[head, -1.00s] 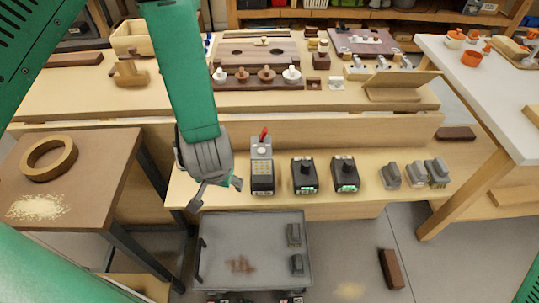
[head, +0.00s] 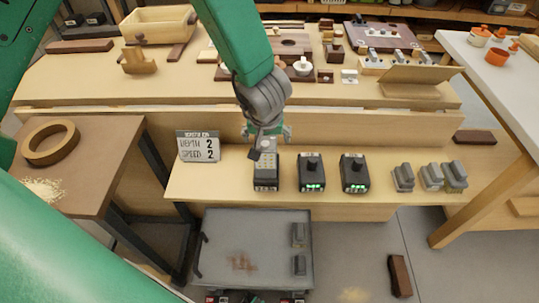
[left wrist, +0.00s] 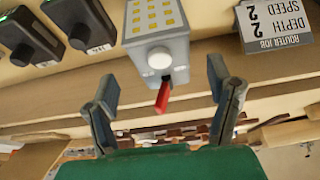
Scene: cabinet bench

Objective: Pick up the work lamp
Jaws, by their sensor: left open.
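The work lamp (head: 265,172) is a grey upright box with rows of yellow LEDs. It stands on the lower wooden shelf, left of two black chargers. In the left wrist view the lamp (left wrist: 158,48) shows its white knob and red tip, pointing toward the gap between my fingers. My left gripper (head: 266,138) is open, just behind and above the lamp in the head view, partly covering its top. My right gripper is out of view.
A router job sign (head: 198,146) stands left of the lamp. Two chargers (head: 311,172) (head: 354,173) with green lights stand to its right, then several grey batteries (head: 431,177). A grey cart (head: 255,250) is below the shelf. The upper bench (head: 150,90) rises behind.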

